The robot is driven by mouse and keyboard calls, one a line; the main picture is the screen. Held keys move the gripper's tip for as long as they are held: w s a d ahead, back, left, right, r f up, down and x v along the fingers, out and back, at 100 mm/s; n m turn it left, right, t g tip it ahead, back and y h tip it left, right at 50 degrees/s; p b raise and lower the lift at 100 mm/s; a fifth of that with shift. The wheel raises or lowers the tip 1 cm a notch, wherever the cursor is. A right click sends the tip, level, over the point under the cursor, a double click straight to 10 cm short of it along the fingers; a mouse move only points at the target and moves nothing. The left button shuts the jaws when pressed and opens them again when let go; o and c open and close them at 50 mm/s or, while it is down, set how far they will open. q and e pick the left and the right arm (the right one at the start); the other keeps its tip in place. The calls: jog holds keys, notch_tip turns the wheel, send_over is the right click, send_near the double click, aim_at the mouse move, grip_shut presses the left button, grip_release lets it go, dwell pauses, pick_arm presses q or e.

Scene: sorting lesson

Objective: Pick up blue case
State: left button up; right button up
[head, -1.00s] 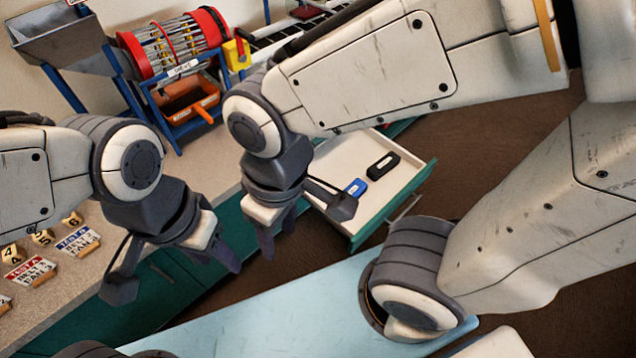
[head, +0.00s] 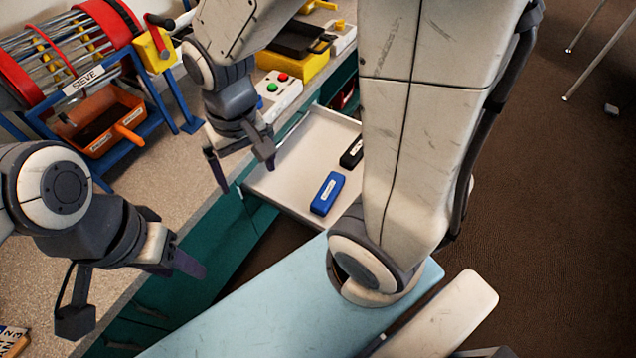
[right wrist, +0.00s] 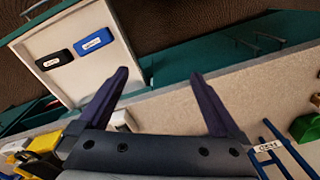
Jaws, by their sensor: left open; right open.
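The blue case (head: 327,193) lies in an open white drawer (head: 300,150), beside a black case (head: 352,152). In the right wrist view the blue case (right wrist: 94,42) is at the upper left, next to the black case (right wrist: 55,59). My right gripper (head: 240,176) is open and empty, left of the blue case near the drawer's left side. Its fingers (right wrist: 160,95) show in the right wrist view, pointing past the drawer's edge. My left gripper (head: 135,290) is open and empty over the counter's front edge at the lower left.
A red-ended sieve drum (head: 70,65) with an orange bin (head: 100,125) stands on the counter at the left. A white box with red and green buttons (head: 278,92) and a yellow box (head: 300,72) stand behind the drawer. My right arm covers the drawer's right side.

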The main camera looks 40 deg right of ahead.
jog(key=w+d+f+m+b, duration=0.1)
jog(key=d+f+m+b, duration=0.3)
jog(key=d+f, duration=0.3)
jog(key=w+d+f+m+b, duration=0.2)
jog(key=d+f+m+b, duration=0.2)
jog(key=d+f, duration=0.4)
jog(key=w+d+f+m+b, duration=0.2)
jog(key=d+f+m+b, duration=0.2)
jog(key=d+f, duration=0.4)
notch_tip(320, 180, down, 3)
jog(key=shift+f+h+b, duration=0.1)
jog(key=shift+h+b, duration=0.2)
jog(key=shift+b, duration=0.35)
jog(key=b, duration=0.2)
send_over(329, 190)
notch_tip(329, 190, down, 5)
jog(key=shift+r, duration=0.2)
notch_tip(329, 190, down, 6)
jog(key=shift+w+r+b, duration=0.1)
jog(key=shift+r+b, duration=0.05)
jog(key=shift+b, duration=0.95)
pick_arm(q)
notch_tip(329, 190, down, 20)
jog(key=shift+f, duration=0.25)
pick_arm(e)
jog(key=shift+r, duration=0.1)
jog(key=c, duration=1.5)
